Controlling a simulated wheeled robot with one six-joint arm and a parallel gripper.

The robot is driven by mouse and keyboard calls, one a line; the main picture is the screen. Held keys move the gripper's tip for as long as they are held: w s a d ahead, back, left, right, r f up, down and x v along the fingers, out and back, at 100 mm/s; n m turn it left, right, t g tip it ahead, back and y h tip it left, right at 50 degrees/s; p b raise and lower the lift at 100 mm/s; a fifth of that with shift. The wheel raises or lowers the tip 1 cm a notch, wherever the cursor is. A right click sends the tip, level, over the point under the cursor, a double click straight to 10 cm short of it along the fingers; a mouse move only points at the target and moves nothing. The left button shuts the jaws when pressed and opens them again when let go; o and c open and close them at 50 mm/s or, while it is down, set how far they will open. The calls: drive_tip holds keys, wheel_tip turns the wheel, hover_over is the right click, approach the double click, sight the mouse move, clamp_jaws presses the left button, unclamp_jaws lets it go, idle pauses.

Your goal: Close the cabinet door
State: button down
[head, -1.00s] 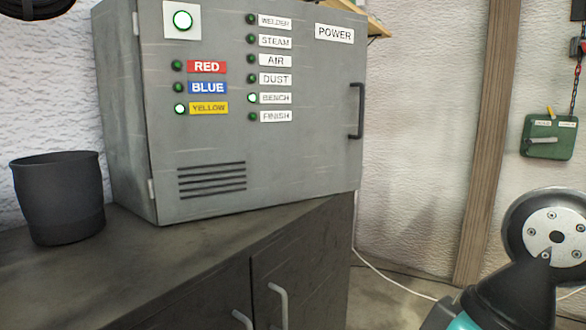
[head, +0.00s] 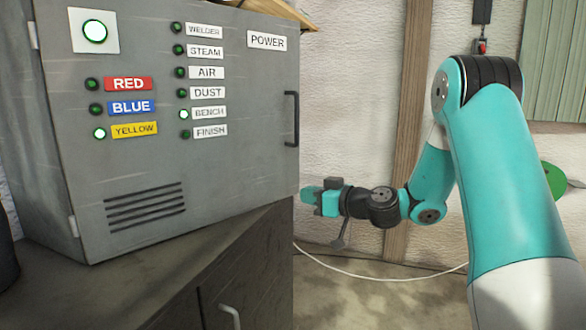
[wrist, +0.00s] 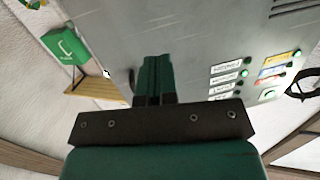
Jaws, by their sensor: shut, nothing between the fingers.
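The grey cabinet (head: 225,165) stands on a dark bench, its labelled door facing me, with hinges on the left and a black handle (head: 291,118) near the right edge. The door seems swung partly outward, as its lower edge slants toward the bench's front edge; no gap shows. My gripper (head: 310,195) is just right of the door's lower right corner in the head view; its fingertips do not show there. In the wrist view, the fingers (wrist: 157,65) are shut and empty in front of the grey door face (wrist: 190,45). Contact cannot be told.
The bench's lower cupboard has a light metal handle (head: 230,316). A wooden post (head: 408,110) stands against the white wall behind my arm. A pale cable (head: 385,277) lies on the floor. A green box (wrist: 66,45) shows in the wrist view.

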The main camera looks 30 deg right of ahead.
drive_tip(key=d+m+t+h, duration=0.2)
drive_tip(key=d, duration=0.4)
drive_tip(key=p, duration=0.7)
approach(288, 175)
drive_tip(key=shift+h, duration=0.3)
drive_tip(key=x, duration=0.6)
drive_tip(key=shift+w+a+r, duration=0.1)
drive_tip(key=shift+a+r, duration=0.15)
drive_tip(key=shift+r, duration=0.05)
drive_tip(key=shift+w+a+f, duration=0.1)
drive_tip(key=shift+w, duration=0.5)
